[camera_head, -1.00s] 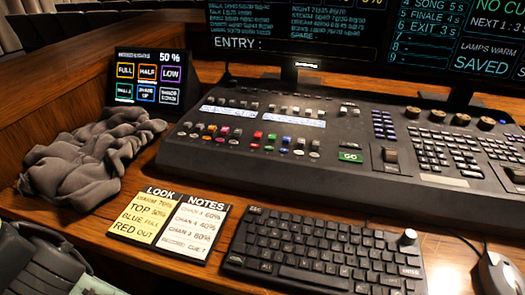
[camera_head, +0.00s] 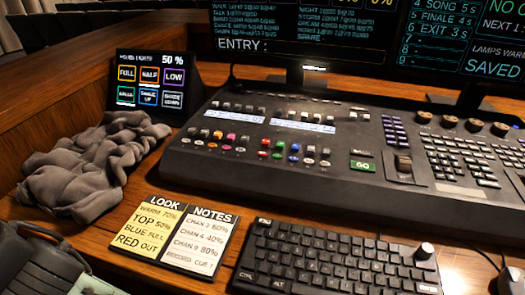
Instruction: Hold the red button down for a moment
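The red button (camera_head: 265,142) is a small coloured cap in the lower row of buttons on the black mixing desk (camera_head: 345,190). My gripper is not in view.
A keyboard (camera_head: 335,262), note cards (camera_head: 198,240), a crumpled grey cloth (camera_head: 85,170) and a small touch panel (camera_head: 150,80) surround the desk. Monitors (camera_head: 300,38) stand behind. A dark padded object (camera_head: 38,258) fills the lower left corner. The space above the buttons looks clear.

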